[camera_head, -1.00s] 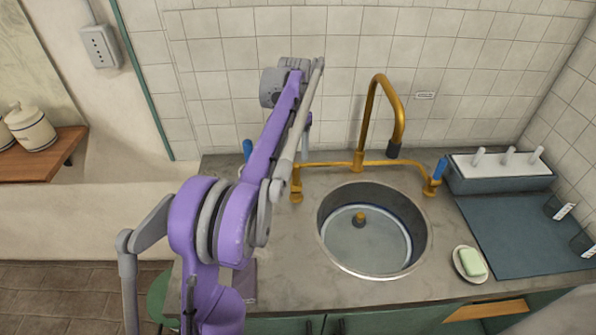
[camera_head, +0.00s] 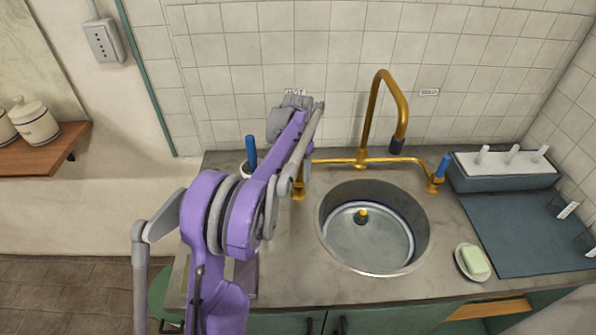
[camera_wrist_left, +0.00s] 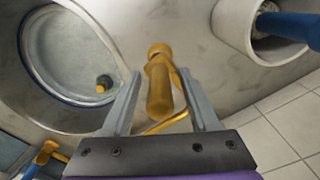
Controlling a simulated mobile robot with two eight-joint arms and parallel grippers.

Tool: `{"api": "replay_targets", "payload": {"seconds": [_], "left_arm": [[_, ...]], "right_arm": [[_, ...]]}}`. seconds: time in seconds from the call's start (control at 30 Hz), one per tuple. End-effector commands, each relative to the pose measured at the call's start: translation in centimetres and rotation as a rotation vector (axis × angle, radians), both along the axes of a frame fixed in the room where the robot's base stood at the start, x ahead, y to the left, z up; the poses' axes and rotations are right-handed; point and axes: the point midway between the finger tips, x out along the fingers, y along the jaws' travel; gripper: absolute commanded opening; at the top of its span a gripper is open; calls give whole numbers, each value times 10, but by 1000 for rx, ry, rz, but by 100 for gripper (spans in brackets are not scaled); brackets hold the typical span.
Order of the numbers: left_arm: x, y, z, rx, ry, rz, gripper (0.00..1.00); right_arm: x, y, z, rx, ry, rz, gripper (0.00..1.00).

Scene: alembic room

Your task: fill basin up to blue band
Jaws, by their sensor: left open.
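The round metal basin (camera_head: 424,240) is sunk in the counter, with a dark blue band around its inner wall. A dark plug with a gold knob (camera_head: 361,216) sits on its pale floor; I cannot tell the water level. The gold faucet spout (camera_head: 372,105) arches above the basin's back rim, and no stream shows. The right tap has a blue handle (camera_head: 443,166). The left tap's gold stem (camera_wrist_left: 160,88) shows no blue handle. My left gripper (camera_wrist_left: 161,74) is open, with this stem between its fingers in the wrist view. The head view mostly hides the gripper behind my arm.
A blue-handled item (camera_head: 251,150) stands in a white cup (camera_head: 245,170) left of the left tap. A soap dish (camera_head: 461,264) lies right of the basin, near a dark mat (camera_head: 520,240) and a grey rack (camera_head: 505,182). The tiled wall closes off the back.

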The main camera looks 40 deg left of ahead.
Motion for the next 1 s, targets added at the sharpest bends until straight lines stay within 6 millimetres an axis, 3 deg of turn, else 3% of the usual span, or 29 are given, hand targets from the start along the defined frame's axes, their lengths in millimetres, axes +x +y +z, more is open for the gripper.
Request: {"api": "replay_targets", "payload": {"seconds": [0.03, 0.37, 1.0], "left_arm": [[0, 0, 0, 0, 0, 0, 61], [0, 0, 0, 0, 0, 0, 1], [0, 0, 0, 0, 0, 0, 0]], "right_arm": [[0, 0, 0, 0, 0, 0, 67], [0, 0, 0, 0, 0, 0, 67], [0, 0, 0, 0, 0, 0, 67]]}}
